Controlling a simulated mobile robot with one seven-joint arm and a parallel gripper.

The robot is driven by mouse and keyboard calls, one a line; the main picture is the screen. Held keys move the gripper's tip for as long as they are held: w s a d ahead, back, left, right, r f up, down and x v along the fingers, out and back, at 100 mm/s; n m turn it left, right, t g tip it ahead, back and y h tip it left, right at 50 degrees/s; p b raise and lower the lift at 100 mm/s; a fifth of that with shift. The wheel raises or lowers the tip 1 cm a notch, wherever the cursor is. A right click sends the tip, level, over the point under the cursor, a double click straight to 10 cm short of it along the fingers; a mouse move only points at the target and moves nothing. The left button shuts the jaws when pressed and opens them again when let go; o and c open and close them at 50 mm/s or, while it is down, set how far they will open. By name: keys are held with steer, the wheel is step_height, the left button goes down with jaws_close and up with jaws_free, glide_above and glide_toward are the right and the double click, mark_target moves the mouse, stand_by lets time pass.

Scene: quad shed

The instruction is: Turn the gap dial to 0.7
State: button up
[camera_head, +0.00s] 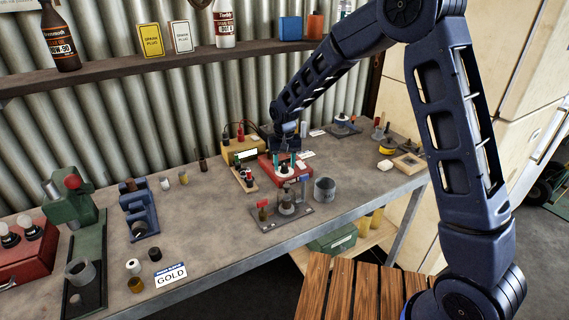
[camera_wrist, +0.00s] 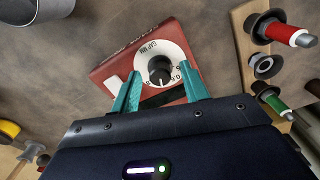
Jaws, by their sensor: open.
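The gap dial is a white round face (camera_wrist: 145,52) with a black knob (camera_wrist: 159,66) on a red box (camera_wrist: 112,68). The face has small printed figures, and I cannot read the setting surely. In the head view the red box (camera_head: 301,180) stands on the workbench, with my gripper (camera_head: 287,146) over it. In the wrist view my gripper (camera_wrist: 162,78) is open, its two teal fingers on either side of the knob's near part. A gap shows between each finger and the knob. I cannot tell how high the fingertips are above the face.
A yellow meter (camera_head: 238,147) with leads stands behind left of the box. A wooden strip with red and green terminals (camera_wrist: 285,33) lies close beside it. A dark plate with fittings (camera_head: 268,221) and a grey cup (camera_head: 325,189) are in front. Bare bench (camera_head: 205,225) lies to the left.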

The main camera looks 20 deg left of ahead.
mark_target(285, 165)
step_height(285, 165, up, 11)
stand_by(0.6)
steer(key=shift+f, duration=0.1)
